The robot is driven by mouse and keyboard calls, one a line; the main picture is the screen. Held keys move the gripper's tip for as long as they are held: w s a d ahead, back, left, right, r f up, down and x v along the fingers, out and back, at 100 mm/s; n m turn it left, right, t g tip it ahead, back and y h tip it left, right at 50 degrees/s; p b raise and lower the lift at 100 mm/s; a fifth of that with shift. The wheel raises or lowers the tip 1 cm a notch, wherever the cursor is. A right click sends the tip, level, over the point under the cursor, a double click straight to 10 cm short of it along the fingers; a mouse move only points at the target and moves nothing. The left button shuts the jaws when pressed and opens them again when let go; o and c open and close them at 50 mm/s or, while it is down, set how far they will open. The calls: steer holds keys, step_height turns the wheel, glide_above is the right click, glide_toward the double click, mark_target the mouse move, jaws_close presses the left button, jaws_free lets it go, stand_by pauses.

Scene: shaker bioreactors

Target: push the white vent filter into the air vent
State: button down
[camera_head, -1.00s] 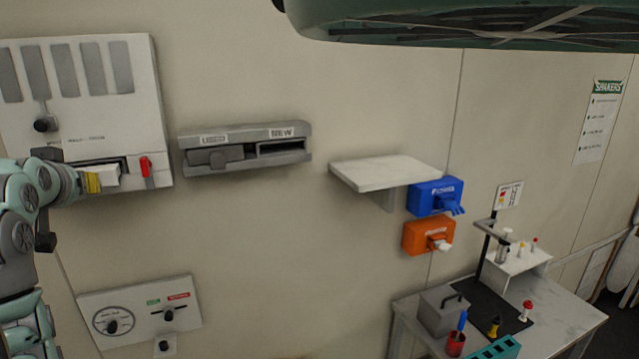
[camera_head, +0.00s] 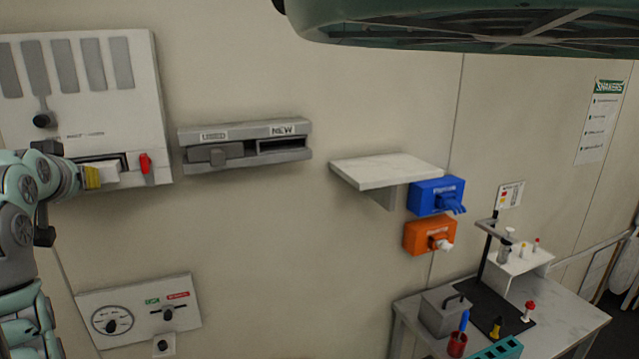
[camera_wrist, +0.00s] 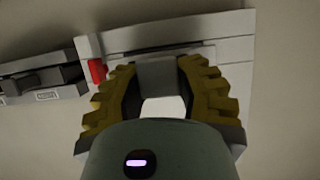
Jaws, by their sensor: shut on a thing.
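The white vent filter (camera_head: 108,171) is a small pale block at the dark air vent slot (camera_head: 119,158) in the white wall panel. My gripper (camera_head: 92,178), with yellow finger pads, is shut on the filter from the front. In the wrist view, the filter (camera_wrist: 163,106) lies between both pads of my gripper (camera_wrist: 157,68), and its grey far part reaches the panel's slot. The filter seems to be at least partly in the slot; its depth is hidden. A red lever (camera_head: 146,164) is just right of the vent, and at the left in the wrist view (camera_wrist: 97,72).
A grey wall holder (camera_head: 245,144) marked NEW is right of the panel. A dial panel (camera_head: 139,311) is below. A white shelf (camera_head: 388,171), blue (camera_head: 436,193) and orange (camera_head: 428,236) dispensers and a bench (camera_head: 560,318) are farther right. The wall between is clear.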

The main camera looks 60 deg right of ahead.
steer(key=shift+w+d+b, duration=0.4)
steer(key=shift+w+b, duration=0.05)
steer(key=shift+b, duration=0.35)
stand_by(0.4)
steer(key=shift+a+b, duration=0.1)
steer(key=shift+b, duration=0.6)
stand_by(0.6)
steer(key=shift+w+d+b, duration=0.8)
steer(key=shift+w+b, duration=0.35)
steer(key=shift+b, duration=0.2)
steer(key=shift+w+d+b, duration=0.8)
steer(key=shift+w+b, duration=0.35)
steer(key=shift+b, duration=0.15)
stand_by(2.8)
